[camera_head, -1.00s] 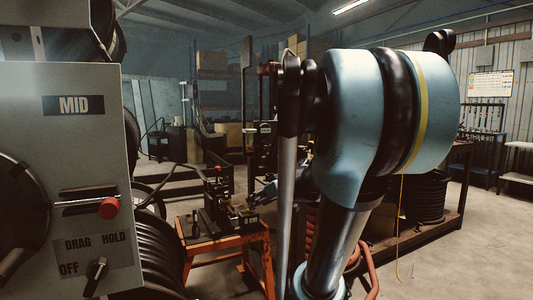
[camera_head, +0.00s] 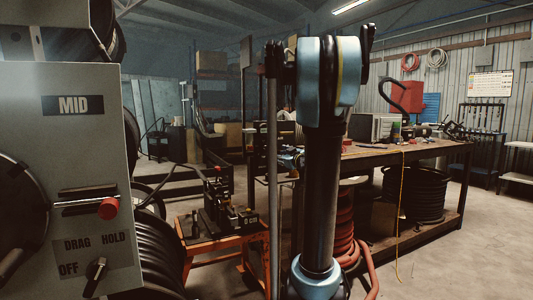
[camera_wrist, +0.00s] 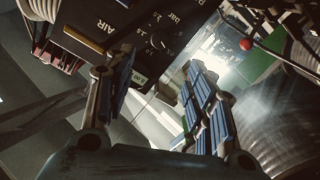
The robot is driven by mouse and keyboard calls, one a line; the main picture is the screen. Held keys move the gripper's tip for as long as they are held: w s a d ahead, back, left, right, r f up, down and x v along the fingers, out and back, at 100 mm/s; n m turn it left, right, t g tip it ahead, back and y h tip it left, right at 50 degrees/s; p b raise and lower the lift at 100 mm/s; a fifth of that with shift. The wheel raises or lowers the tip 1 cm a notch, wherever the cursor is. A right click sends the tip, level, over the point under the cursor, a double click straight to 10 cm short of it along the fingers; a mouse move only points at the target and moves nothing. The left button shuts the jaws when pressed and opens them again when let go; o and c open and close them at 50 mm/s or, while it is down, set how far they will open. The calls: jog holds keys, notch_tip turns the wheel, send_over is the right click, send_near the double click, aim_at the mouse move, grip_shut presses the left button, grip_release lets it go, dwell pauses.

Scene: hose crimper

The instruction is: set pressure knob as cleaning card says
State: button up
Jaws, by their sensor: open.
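In the wrist view a dark panel (camera_wrist: 115,28) marked "AIR" and "bar" fills the upper left, seen tilted. It carries a small dark round knob (camera_wrist: 160,42) with a scale of numbers around it. The knob's exact setting is too small to read. My gripper (camera_wrist: 158,66) is open and empty, its two blue-padded fingers on either side of the view below the knob, apart from it.
A grey cabinet (camera_head: 60,140) with a "MID" label, red-knobbed lever (camera_head: 108,208) and "DRAG/HOLD/OFF" switch (camera_head: 97,270) stands close at left. An orange stand (camera_head: 200,245) bears a small machine. A long workbench (camera_head: 420,150) stands at right; floor before it is mostly clear.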

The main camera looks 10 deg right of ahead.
aim_at(266, 149)
jog(key=x, duration=1.4)
jog(key=shift+w+a+f, duration=0.1)
jog(key=shift+w+a, duration=0.05)
jog(key=shift+w, duration=0.1)
jog(key=c, duration=1.1)
